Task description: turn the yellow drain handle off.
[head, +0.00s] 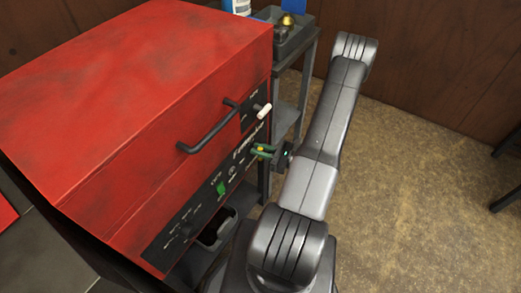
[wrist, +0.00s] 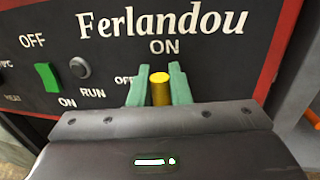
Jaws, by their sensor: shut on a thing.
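The yellow drain handle (wrist: 160,88) sits on the black front panel of the red machine, below the word ON and to the right of the word OFF. Its end shows between the two green fingers of my gripper (wrist: 160,90), which are shut on it. In the head view, my gripper (head: 264,151) reaches the panel from the right, with a bit of the yellow handle (head: 261,149) between its fingers. The handle's base is mostly hidden, and I cannot tell which way it is turned.
A green switch (wrist: 47,77) and a round grey button (wrist: 79,68) are left of the handle. The red machine (head: 140,90) has a dark bar handle (head: 205,135) and a white knob (head: 264,111) above. A grey cart (head: 290,40) stands behind. Brown floor (head: 410,180) at right is open.

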